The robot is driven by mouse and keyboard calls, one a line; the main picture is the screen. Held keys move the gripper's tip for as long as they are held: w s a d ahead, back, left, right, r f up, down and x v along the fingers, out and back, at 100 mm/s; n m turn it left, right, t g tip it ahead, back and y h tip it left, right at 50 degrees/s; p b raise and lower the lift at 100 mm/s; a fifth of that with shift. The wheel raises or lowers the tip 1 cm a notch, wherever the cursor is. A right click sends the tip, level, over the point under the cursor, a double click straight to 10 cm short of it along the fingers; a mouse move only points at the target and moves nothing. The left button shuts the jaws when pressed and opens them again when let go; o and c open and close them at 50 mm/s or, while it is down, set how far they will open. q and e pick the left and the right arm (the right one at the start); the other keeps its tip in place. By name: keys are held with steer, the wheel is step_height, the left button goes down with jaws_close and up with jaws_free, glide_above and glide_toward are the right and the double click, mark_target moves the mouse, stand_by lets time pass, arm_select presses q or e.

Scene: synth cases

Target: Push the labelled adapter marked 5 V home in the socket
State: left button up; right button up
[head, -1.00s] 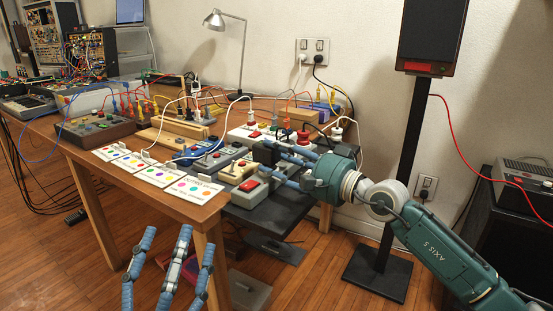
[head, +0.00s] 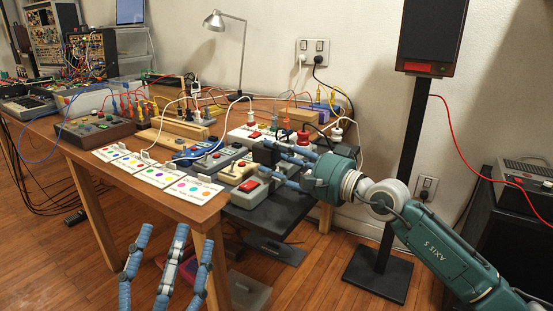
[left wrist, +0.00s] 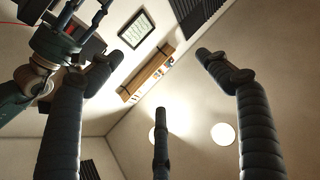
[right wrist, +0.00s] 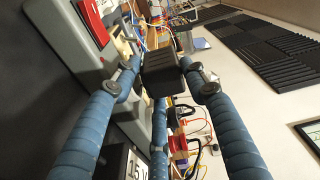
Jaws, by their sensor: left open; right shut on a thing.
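My right gripper (head: 283,163) is shut on a small black adapter (right wrist: 161,72), gripped between its fingertips. The adapter also shows in the head view (head: 265,152), above the right end of the bench. No marking is readable on its visible faces. In the right wrist view a black-and-white label (right wrist: 137,166), partly cut off, seems to end in "5 V"; fingers cover part of that area. The socket under the held adapter is hidden, so I cannot tell how far in it sits. My left gripper (head: 172,240) is open and empty, fingers upward, in front of the bench.
A grey box with a red button (head: 249,187) stands at the bench's near right corner. A pale strip with a red switch (head: 240,134), plugs and loose cables crowd behind. White cards with coloured dots (head: 155,175) lie along the front edge. A black speaker stand (head: 405,160) rises at right.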

arm_select(q)
steer(key=shift+s+r, duration=0.1)
steer(key=shift+s, duration=0.05)
steer(key=shift+s+a+r+t+h, duration=0.1)
steer(key=shift+s+r+t+h, duration=0.3)
steer(key=shift+s+r+t, duration=0.45)
steer(key=shift+w+r+g, duration=0.1)
steer(key=shift+r+g, duration=0.05)
steer(key=shift+g, duration=0.1)
steer(key=shift+f, duration=0.2)
steer(key=shift+y+b, duration=0.3)
steer(key=shift+s+a+r+t+h, duration=0.15)
steer(key=shift+s+r+t+h, duration=0.35)
steer(key=shift+s+r, duration=0.4)
stand_by(0.4)
